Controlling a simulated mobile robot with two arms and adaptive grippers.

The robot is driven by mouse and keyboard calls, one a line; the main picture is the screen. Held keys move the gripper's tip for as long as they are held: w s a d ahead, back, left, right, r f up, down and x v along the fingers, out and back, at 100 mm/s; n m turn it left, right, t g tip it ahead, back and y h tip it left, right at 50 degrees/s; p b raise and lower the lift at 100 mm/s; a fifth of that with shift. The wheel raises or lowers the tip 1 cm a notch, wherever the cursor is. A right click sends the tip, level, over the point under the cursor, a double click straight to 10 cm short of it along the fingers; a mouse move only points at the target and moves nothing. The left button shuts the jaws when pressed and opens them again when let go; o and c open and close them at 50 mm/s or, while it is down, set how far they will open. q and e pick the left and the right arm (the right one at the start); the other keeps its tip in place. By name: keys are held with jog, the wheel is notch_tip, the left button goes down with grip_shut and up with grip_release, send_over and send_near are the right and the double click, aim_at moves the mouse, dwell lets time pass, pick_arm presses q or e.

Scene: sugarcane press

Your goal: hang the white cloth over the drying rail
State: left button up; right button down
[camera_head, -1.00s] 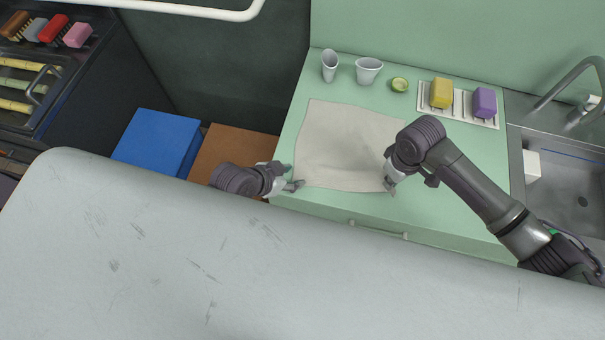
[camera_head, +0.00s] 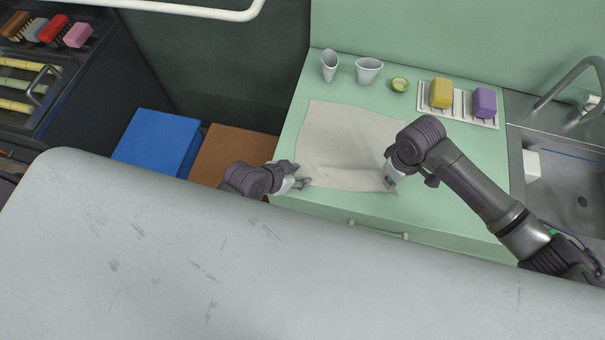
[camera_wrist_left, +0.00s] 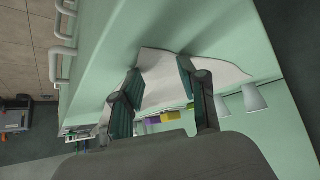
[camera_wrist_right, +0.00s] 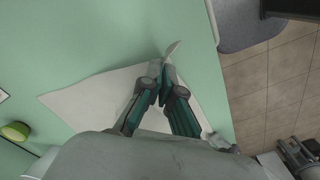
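The white cloth (camera_head: 345,140) lies spread on the green counter, with a fold near its front edge. My right gripper (camera_head: 390,182) is at the cloth's front right corner; in the right wrist view its fingers (camera_wrist_right: 165,68) are closed together, with a small tip of cloth poking out past them. My left gripper (camera_head: 303,183) is at the front left corner. In the left wrist view its fingers (camera_wrist_left: 157,75) stand apart, with cloth showing between them. A white tubular rail (camera_head: 200,11), apparently the drying rail, crosses the top left of the head view.
Two white cups (camera_head: 368,71), a small green round item (camera_head: 400,85) and a rack (camera_head: 460,103) with yellow and purple blocks stand behind the cloth. A sink (camera_head: 570,185) is at right. A blue box (camera_head: 158,140) and brown box (camera_head: 232,158) are at left. A large grey surface (camera_head: 200,250) fills the front.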

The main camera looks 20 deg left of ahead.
pick_arm(q)
jog(key=shift+s+f, duration=0.2)
jog(key=shift+f, duration=0.05)
grip_shut()
jog(key=shift+w+r, duration=0.15)
jog(key=shift+r, duration=2.5)
